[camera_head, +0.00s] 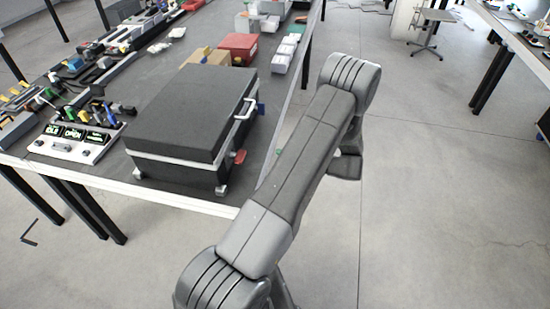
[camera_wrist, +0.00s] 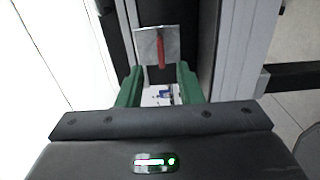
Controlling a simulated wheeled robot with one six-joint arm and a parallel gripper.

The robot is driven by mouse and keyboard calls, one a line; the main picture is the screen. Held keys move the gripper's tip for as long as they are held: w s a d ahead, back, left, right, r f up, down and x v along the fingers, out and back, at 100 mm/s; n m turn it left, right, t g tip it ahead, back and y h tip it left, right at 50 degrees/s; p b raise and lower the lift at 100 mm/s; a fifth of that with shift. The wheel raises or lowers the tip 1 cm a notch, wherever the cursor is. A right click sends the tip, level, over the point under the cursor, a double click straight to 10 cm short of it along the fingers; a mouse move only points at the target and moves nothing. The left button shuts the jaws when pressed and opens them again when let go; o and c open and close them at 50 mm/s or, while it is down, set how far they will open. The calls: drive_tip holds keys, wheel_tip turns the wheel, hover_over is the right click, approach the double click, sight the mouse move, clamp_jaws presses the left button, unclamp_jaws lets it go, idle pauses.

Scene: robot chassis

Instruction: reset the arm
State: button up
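My arm fills the middle of the head view, running from the lower left up to the right beside the table's edge. My gripper (camera_wrist: 158,75) shows in the wrist view with its two green fingers apart and nothing seen held between them. A metal plate with a red strip (camera_wrist: 160,45) lies just beyond the fingertips, on or against a dark surface. I cannot tell whether the fingers touch it. In the head view the gripper is mostly hidden behind my arm.
A dark closed case (camera_head: 190,110) with a silver handle and a red tab stands on the table (camera_head: 170,197), left of my arm. A panel with lit displays (camera_head: 75,135), a red box (camera_head: 239,46) and white bins (camera_head: 286,52) stand around it. The floor at right is mostly clear.

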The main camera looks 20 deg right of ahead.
sight(244, 152)
idle(0.3)
drive_tip(key=p+x, duration=0.3)
drive_tip(key=x, duration=1.1)
drive_tip(key=shift+s+d, duration=0.1)
drive_tip(key=shift+d, duration=0.05)
